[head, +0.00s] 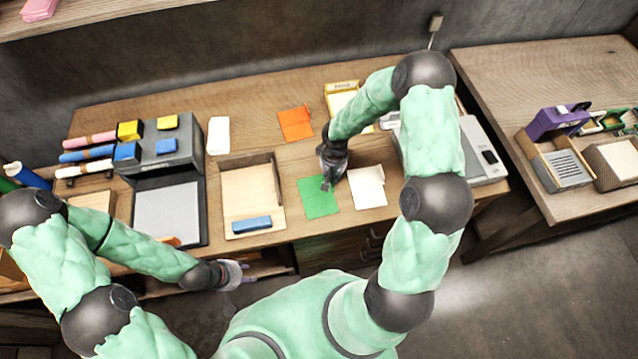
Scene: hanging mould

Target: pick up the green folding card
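The green folding card (316,203) lies flat on the wooden desk, between a wooden tray on its left and a white card on its right. My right gripper (327,184) points down at the upper right part of the green card, with its fingertips over or touching it. I cannot tell whether the fingers are open or closed on its edge. My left gripper (237,274) is low in front of the desk's front edge, away from the card. Its fingers are too small and blurred to read.
A white card (367,188) lies close to the right of the green card. An orange card (295,124) lies behind. The wooden tray (237,183) holds a blue block (251,224). A grey device (480,150) stands at the desk's right end.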

